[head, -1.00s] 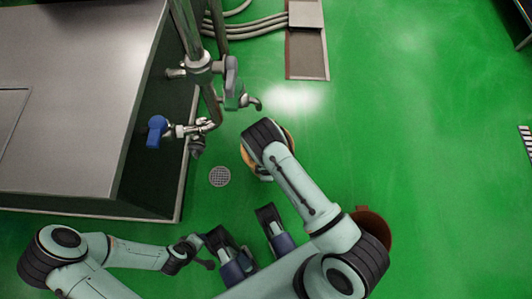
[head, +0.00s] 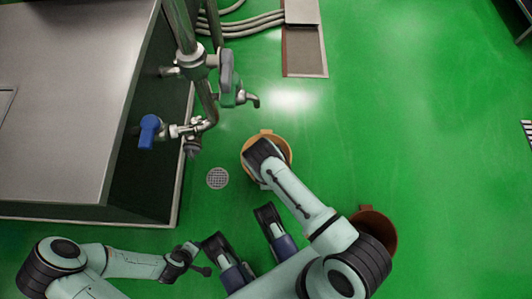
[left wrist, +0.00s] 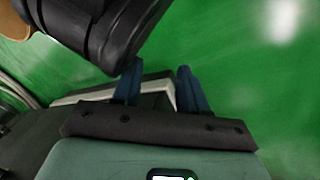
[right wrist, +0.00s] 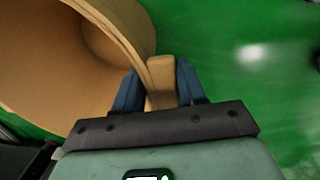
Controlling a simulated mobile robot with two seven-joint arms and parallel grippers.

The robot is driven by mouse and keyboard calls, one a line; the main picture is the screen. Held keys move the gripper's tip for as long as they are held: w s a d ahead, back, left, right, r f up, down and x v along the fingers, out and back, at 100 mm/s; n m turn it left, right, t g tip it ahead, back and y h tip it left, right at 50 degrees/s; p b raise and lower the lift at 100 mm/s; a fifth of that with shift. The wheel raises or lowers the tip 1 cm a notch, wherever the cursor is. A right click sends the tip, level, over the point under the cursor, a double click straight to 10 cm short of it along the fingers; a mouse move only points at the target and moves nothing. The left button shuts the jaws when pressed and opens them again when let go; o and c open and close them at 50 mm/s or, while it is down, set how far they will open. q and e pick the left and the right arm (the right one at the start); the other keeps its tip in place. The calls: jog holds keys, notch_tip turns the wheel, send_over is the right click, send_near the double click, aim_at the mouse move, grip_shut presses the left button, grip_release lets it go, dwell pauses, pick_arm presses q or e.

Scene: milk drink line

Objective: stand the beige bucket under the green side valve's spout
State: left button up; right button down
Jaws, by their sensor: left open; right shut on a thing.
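The beige bucket (head: 283,143) is in the middle of the head view, partly covered by my right arm. In the right wrist view its open mouth and wall (right wrist: 135,22) fill the upper left. My right gripper (right wrist: 158,85) is shut on the tab at its rim; the head view hides these fingers. I cannot tell whether the bucket touches the floor. The green side valve (head: 228,96), with its spout (head: 252,99), is above and left of the bucket in the head view, apart from it. My left gripper (head: 200,258) is open and empty at lower left; its spread fingers show in the left wrist view (left wrist: 160,85).
A blue-handled valve (head: 149,131) sticks out beside the steel tank (head: 75,90) on the left. A round floor drain (head: 217,178) lies left of the bucket. A brown bucket (head: 381,222) stands at lower right, partly behind my arm.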

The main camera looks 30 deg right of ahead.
jog(key=c, duration=0.6)
grip_release()
jog(key=shift+f, duration=0.1)
jog(key=shift+c, duration=0.2)
pick_arm(q)
jog(key=shift+s+f, duration=0.1)
jog(key=shift+s, duration=0.05)
pick_arm(e)
notch_tip(320, 180, up, 4)
jog(key=shift+s+a+f+p, duration=0.1)
jog(key=shift+f+p, duration=0.1)
jog(key=shift+p, duration=0.6)
notch_tip(320, 180, up, 8)
jog(key=p, duration=0.3)
pick_arm(q)
jog(key=s+d+r, duration=0.1)
jog(key=d+r, duration=0.2)
jog(key=r, duration=0.3)
jog(key=shift+s+r+m+h, duration=0.15)
jog(key=shift+r+m+h, duration=0.1)
jog(key=shift+m+h, duration=0.05)
pick_arm(e)
jog(key=s+a+r+m+y, duration=0.3)
jog(key=s+a+r+m, duration=0.1)
jog(key=s+r+m, duration=0.7)
jog(key=s+m, duration=0.3)
jog(key=m, duration=0.2)
jog(key=shift+s+r+t, duration=0.2)
jog(key=shift+r+t, duration=0.1)
jog(key=shift+t, duration=0.1)
